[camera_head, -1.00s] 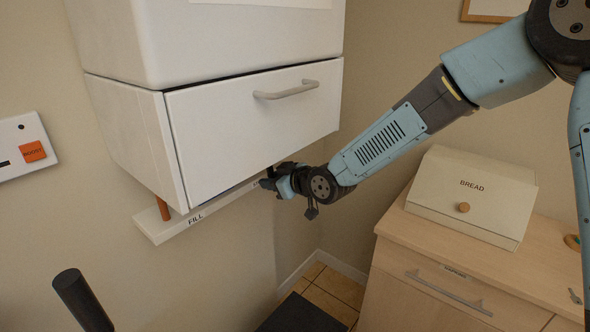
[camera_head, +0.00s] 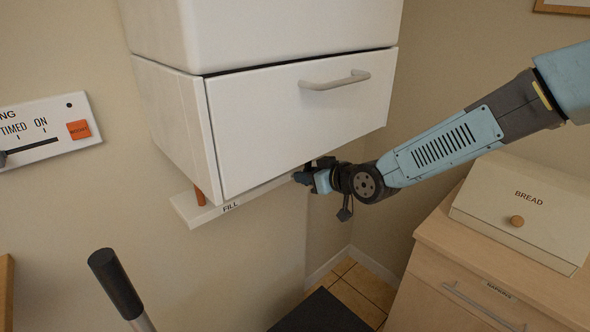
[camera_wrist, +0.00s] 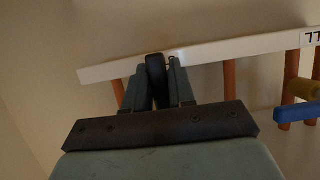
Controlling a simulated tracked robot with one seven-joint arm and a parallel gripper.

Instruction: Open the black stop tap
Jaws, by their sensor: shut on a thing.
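My gripper (camera_wrist: 161,84) is shut on a dark, round-ended handle, the black tap (camera_wrist: 156,70), in the wrist view. The two fingers lie on either side of it. It stands in front of the white labelled strip (camera_wrist: 215,49), and its lower part is hidden by the gripper. In the head view my gripper (camera_head: 314,178) is beneath the white boiler cabinet (camera_head: 290,110), by the strip marked FILL (camera_head: 225,207). The tap cannot be made out there.
The wrist view shows copper pipes (camera_wrist: 229,80), a yellow handle (camera_wrist: 302,88) and a blue lever (camera_wrist: 292,114) at the right. A bread bin (camera_head: 525,205) stands on the wooden cabinet at right. A black-topped post (camera_head: 115,283) rises at lower left.

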